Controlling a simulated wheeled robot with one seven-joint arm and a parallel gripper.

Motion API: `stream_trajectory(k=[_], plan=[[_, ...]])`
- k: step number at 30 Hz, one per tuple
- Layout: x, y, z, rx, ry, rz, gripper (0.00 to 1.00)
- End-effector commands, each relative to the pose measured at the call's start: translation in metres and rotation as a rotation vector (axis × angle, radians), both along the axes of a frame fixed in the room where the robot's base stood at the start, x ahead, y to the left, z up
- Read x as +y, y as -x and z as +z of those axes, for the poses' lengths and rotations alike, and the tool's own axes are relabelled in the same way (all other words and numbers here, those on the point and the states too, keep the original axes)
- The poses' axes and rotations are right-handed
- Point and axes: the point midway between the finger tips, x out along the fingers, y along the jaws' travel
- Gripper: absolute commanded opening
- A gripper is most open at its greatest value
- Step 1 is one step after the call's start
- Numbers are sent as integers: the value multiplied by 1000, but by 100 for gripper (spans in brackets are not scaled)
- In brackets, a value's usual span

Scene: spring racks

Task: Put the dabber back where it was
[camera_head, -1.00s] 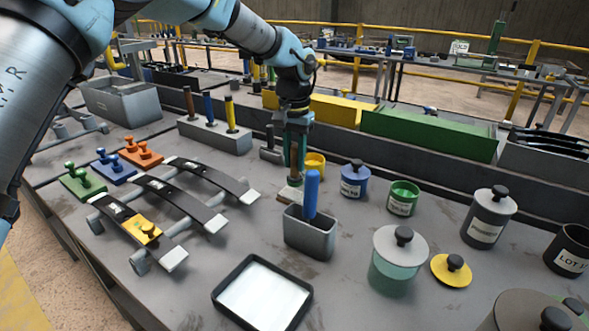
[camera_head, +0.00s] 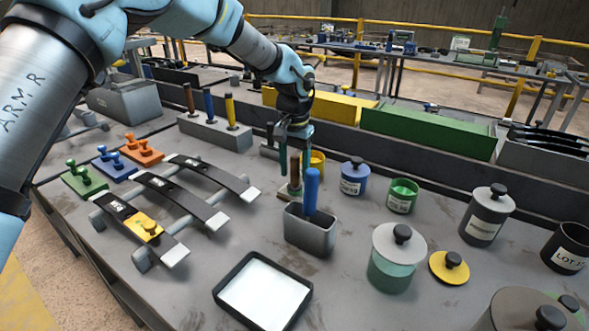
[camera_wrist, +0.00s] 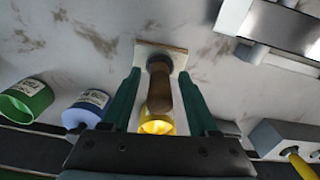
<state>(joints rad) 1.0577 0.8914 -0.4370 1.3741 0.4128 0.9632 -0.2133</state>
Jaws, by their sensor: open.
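The dabber, with a brown handle (camera_head: 295,172) on a pale square pad, stands upright on the bench just behind a grey holder (camera_head: 310,233). It also shows in the wrist view, its pale pad (camera_wrist: 178,52) flat on the bench and its handle (camera_wrist: 161,85) pointing toward the camera. My gripper (camera_head: 296,168) is open above it, with one green finger on each side of the handle. In the wrist view the fingers of my gripper (camera_wrist: 163,95) stand apart from the handle with gaps on both sides. A blue-handled tool (camera_head: 312,190) stands in the grey holder.
A yellow cup (camera_head: 317,162), a blue pot (camera_head: 355,177) and a green pot (camera_head: 403,195) stand to the right of the dabber. A white-filled tray (camera_head: 262,292) lies in front. Black strips on rails (camera_head: 180,200) lie left. A dark ledge runs behind.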

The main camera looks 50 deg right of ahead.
Motion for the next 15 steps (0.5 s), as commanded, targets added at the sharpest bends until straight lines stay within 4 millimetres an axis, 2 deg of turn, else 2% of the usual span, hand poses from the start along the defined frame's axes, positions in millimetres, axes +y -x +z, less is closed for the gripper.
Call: stream_trajectory(k=[8, 15], plan=[[-1, -1, 9, -1, 2, 1, 60], [-1, -1, 54, -3, 5, 1, 60]])
